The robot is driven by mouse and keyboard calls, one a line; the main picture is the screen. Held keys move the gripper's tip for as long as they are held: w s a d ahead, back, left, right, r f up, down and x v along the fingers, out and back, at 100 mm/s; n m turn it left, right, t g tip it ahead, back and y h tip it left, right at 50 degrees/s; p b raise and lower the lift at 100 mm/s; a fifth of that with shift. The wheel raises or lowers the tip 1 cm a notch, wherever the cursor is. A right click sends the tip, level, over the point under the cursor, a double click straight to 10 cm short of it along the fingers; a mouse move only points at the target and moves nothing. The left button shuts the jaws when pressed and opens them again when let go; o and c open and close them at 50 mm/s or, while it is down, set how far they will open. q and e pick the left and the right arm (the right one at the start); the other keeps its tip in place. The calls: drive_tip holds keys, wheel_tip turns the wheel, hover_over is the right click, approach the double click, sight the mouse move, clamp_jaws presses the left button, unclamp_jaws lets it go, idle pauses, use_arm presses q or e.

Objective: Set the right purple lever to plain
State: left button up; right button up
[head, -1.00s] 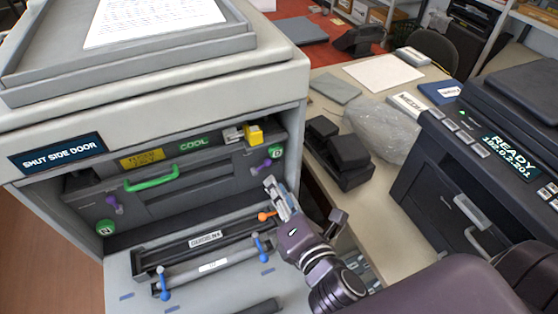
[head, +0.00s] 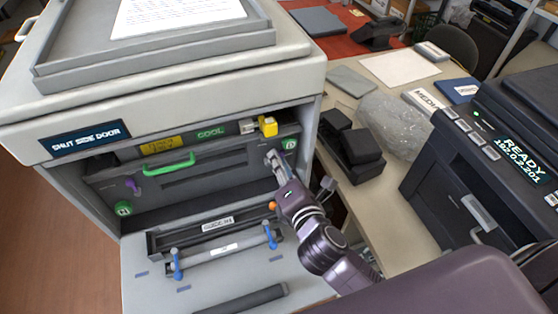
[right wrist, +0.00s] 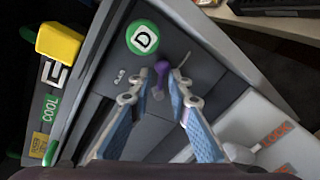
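The right purple lever (right wrist: 162,68) shows in the right wrist view on the dark grey panel, just below the round green "D" label (right wrist: 143,38). My right gripper (right wrist: 160,86) is open, with one finger on each side of the lever and a gap visible around it. In the head view my right gripper (head: 272,159) is at the panel's right end and hides the lever. The left purple lever (head: 133,186) is in plain view beside the other green label (head: 123,208). My left gripper is not in view.
A green handle (head: 168,165) and a yellow block (head: 267,126) sit on the unit near the levers. Below are blue levers (head: 177,264) on the lowered door and an orange knob (head: 272,205) near my arm. A black device (head: 350,145) stands on the desk.

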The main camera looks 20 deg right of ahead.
clamp_jaws()
use_arm(q)
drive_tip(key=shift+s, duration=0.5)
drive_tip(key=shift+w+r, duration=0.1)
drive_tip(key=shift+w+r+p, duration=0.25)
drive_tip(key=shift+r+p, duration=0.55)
drive_tip(key=shift+p, duration=0.15)
use_arm(e)
drive_tip(key=shift+a+r+n+t+h, duration=0.2)
drive_tip(key=shift+a+n+h, duration=0.25)
drive_tip(key=shift+n, duration=1.15)
drive_tip(key=shift+a+r+n+t+h, duration=0.2)
drive_tip(key=shift+a+n+h, duration=0.2)
drive_tip(key=shift+n, duration=1.2)
drive_tip(key=shift+a+r+n+t+h, duration=0.2)
drive_tip(key=shift+a+n+h, duration=0.25)
drive_tip(key=shift+n, duration=1.15)
drive_tip(key=shift+o, duration=0.7)
unclamp_jaws()
